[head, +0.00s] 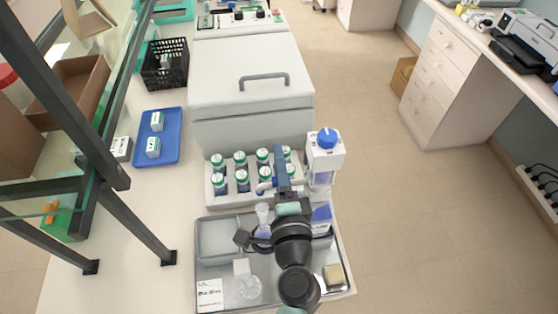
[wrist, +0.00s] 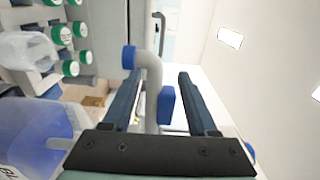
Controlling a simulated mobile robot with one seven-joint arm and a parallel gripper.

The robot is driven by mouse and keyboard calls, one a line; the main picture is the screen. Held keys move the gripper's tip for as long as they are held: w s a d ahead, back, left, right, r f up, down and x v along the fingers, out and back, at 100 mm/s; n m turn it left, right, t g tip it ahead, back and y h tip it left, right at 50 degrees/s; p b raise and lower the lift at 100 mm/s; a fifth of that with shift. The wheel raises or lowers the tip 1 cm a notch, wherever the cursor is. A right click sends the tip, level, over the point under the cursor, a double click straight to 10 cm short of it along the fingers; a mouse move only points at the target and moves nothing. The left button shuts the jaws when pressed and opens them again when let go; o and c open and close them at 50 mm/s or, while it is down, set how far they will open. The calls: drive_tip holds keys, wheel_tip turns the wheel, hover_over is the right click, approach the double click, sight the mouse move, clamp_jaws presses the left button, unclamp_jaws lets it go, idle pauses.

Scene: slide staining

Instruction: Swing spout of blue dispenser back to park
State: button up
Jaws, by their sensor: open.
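The blue dispenser (head: 323,160) stands at the right of the bottle rack, with a blue cap and a pale body. Its grey curved spout (wrist: 152,70) shows in the wrist view, with a blue end piece (wrist: 128,57) and a blue part (wrist: 166,105) lower down. My gripper (head: 283,160) is open beside the dispenser, pointing away from the camera. In the wrist view its two dark fingers (wrist: 158,82) lie on either side of the spout, with gaps visible. I cannot tell whether either finger touches it. My gripper and arm partly hide the spout in the head view.
Several green-capped bottles (head: 241,180) stand in the rack close by. A grey metal tray (head: 215,272) holds glassware below my arm. A large white box (head: 250,90) stands behind the rack. A dark-framed shelf (head: 135,215) rises at the left. Open floor lies at the right.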

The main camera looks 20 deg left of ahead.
clamp_jaws()
idle(0.3)
drive_tip(key=shift+r, duration=0.15)
idle(1.0)
